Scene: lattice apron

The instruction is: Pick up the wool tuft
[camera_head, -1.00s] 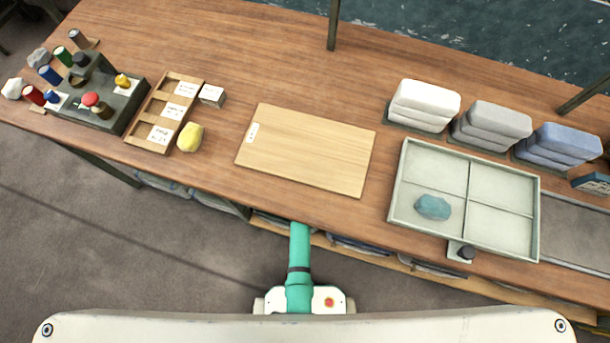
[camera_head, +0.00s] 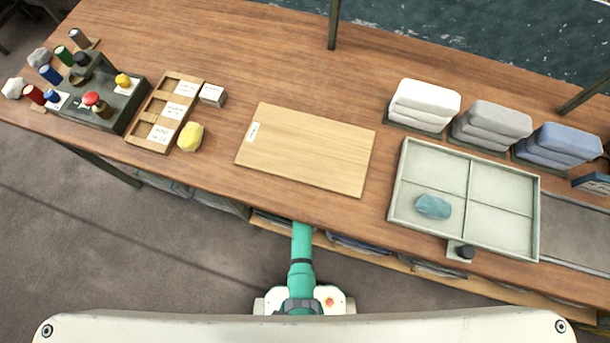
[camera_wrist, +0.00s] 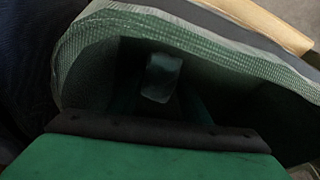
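Several lumps look like wool tufts. A yellow one (camera_head: 190,137) lies on the table beside the wooden slotted tray. A blue-teal one (camera_head: 433,206) lies in the front left compartment of the pale divided tray (camera_head: 396,200). A white lump (camera_head: 13,88) and a grey lump (camera_head: 39,57) lie at the far left. My gripper's fingers do not show in the head view; only my green arm shows at the table's front edge. The wrist view is dark, with green surfaces and a small pale patch; I cannot make out the fingers or any tuft there.
A wooden board (camera_head: 306,150) lies mid-table. The slotted tray (camera_head: 138,139) and a dark stand with spools are at left. White (camera_head: 424,101), grey (camera_head: 493,125) and blue (camera_head: 558,146) folded stacks stand at back right. Posts rise at the back edge. Folded cloths lie under the table.

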